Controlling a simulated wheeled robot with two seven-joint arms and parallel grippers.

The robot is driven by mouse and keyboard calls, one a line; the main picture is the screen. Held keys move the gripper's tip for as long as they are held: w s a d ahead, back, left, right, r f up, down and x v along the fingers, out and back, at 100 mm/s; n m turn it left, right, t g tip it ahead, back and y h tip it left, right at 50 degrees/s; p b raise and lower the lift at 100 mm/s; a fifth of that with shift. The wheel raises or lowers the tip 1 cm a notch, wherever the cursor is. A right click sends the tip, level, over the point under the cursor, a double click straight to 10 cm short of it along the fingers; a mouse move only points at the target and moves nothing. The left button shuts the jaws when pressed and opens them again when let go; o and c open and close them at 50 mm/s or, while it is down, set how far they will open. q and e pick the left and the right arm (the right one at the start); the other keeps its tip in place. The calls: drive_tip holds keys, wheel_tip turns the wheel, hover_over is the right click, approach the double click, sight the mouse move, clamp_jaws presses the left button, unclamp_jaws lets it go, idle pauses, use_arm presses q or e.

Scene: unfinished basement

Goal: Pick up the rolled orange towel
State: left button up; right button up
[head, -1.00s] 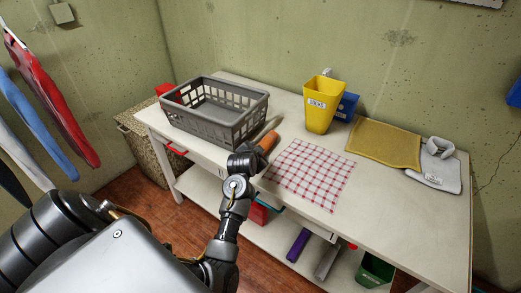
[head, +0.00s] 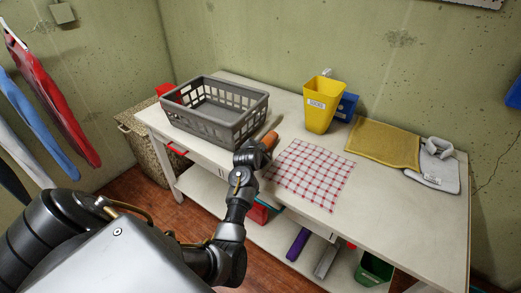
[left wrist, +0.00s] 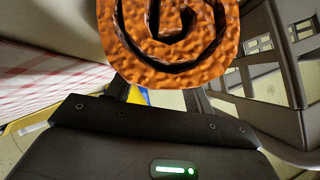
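The rolled orange towel (head: 269,141) is at the front of the table, between the grey basket and the checked cloth. My left gripper (head: 257,150) is on it, with the jaws partly hidden in the head view. In the left wrist view the towel's spiral end (left wrist: 170,50) fills the top middle, in front of the two fingers, hiding their tips. The gripper appears shut on the towel. A dark olive streak, apparently its shadow, lies on the table behind the towel, so it seems raised off the surface. My right gripper is not in view.
The grey basket (head: 205,131) stands close on the left. The red-checked cloth (head: 310,173) lies flat to the right. A yellow bin (head: 322,110) and a blue box (head: 348,105) stand at the back, with a mustard mat (head: 383,146) right of them. The table's front right is clear.

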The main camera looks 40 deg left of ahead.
use_arm(q)
drive_tip(key=shift+c, duration=1.1)
drive_tip(key=shift+r, duration=0.45)
wheel_tip(320, 180, up, 3)
drive_tip(key=shift+s+d+f+b, duration=0.1)
drive_tip(key=shift+s+b, duration=0.05)
drive_tip(key=shift+b, duration=0.25)
drive_tip(key=s+d+r, duration=0.1)
drive_tip(key=r, duration=0.1)
drive_tip(key=s+r, duration=0.2)
drive_tip(key=s+d+r, duration=0.1)
drive_tip(key=r, duration=0.1)
drive_tip(key=shift+s+d+p, duration=0.15)
drive_tip(key=shift+d+p, duration=0.2)
drive_tip(key=shift+d+f+p+v, duration=0.2)
drive_tip(key=shift+p+v, duration=0.6)
drive_tip(key=shift+v, duration=0.7)
drive_tip(key=shift+d+f+p+v, duration=0.1)
drive_tip(key=shift+d+p+v, duration=0.2)
drive_tip(key=shift+p+v, duration=0.85)
drive_tip(key=shift+d+f+p+v, duration=0.15)
drive_tip(key=shift+d+p+v, duration=0.2)
drive_tip(key=shift+v, duration=1.55)
